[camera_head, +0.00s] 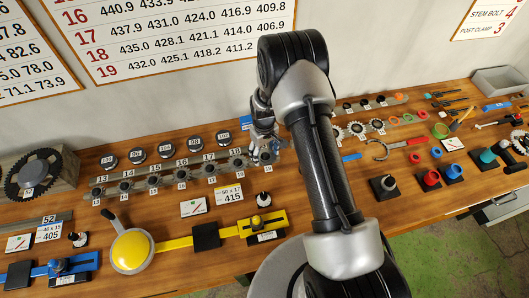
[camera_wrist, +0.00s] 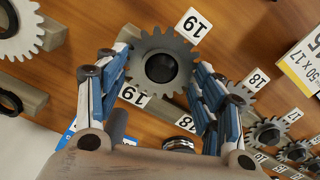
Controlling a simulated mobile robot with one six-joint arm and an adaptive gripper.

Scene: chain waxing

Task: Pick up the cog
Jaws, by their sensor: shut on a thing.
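The cog (camera_wrist: 183,66) is a grey toothed wheel with a dark round centre, between two cards marked 19 in the wrist view. My gripper (camera_wrist: 162,60) has its blue-padded fingers on opposite sides of the cog and is shut on it. In the head view my gripper (camera_head: 264,148) is low over the right end of the row of cogs, beside the card marked 18, and mostly hides this cog. I cannot tell whether the cog still sits on its support.
Smaller cogs marked 18 (camera_wrist: 268,135) and 17 stand close by on a grey rail. More cogs (camera_head: 355,128) stand to the right of my arm. Several round black parts (camera_head: 223,137) lie behind the rail. Yellow and blue tools (camera_head: 132,250) lie in front.

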